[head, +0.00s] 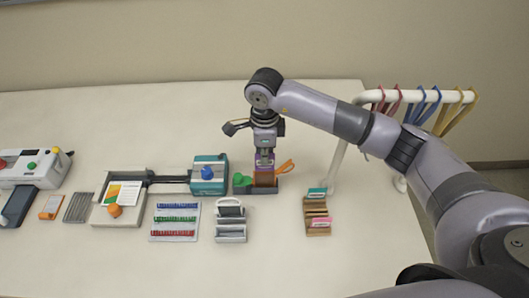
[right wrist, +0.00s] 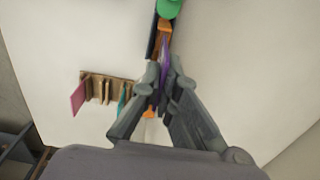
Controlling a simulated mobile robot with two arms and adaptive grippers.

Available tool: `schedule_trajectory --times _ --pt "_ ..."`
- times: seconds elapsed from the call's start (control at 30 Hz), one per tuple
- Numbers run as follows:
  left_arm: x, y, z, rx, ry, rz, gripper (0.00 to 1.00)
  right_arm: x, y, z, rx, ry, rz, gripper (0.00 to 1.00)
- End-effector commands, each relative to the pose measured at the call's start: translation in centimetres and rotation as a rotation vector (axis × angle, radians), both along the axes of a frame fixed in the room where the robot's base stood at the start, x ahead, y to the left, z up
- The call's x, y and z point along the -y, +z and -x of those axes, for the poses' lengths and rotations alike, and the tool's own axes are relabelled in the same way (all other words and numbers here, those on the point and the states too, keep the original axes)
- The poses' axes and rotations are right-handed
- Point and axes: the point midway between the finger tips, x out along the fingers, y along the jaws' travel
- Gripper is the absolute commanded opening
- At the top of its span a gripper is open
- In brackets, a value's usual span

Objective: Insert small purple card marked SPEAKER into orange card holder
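My right gripper (head: 265,153) points down over the orange card holder (head: 265,179), which stands in a dark tray on the table. In the right wrist view its two fingers (right wrist: 158,90) are closed around the thin purple card (right wrist: 166,57), seen edge-on. The card also shows as a purple patch in the head view (head: 264,160), just above the holder. In the right wrist view the orange holder (right wrist: 164,36) lies right by the card's far end. I cannot tell whether the card's lower edge is inside it. The SPEAKER marking is not readable. My left gripper is not in view.
A green piece (head: 242,181) stands close left of the holder, beside a teal machine (head: 209,175). A wooden card rack (head: 317,216) with teal and pink cards is in front right. A white rail with coloured lanyards (head: 435,98) stands at right.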

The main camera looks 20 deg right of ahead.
Motion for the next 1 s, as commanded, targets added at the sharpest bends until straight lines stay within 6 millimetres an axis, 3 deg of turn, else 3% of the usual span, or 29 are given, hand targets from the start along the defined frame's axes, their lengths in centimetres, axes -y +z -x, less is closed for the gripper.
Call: schedule_trajectory --times 0.37,1.0 --pt "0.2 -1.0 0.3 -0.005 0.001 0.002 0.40 -0.1 -2.1 0.0 -0.001 0.001 -0.001 0.00" --pt "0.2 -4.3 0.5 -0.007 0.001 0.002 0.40 0.0 -5.4 0.0 0.000 0.001 0.000 0.00"
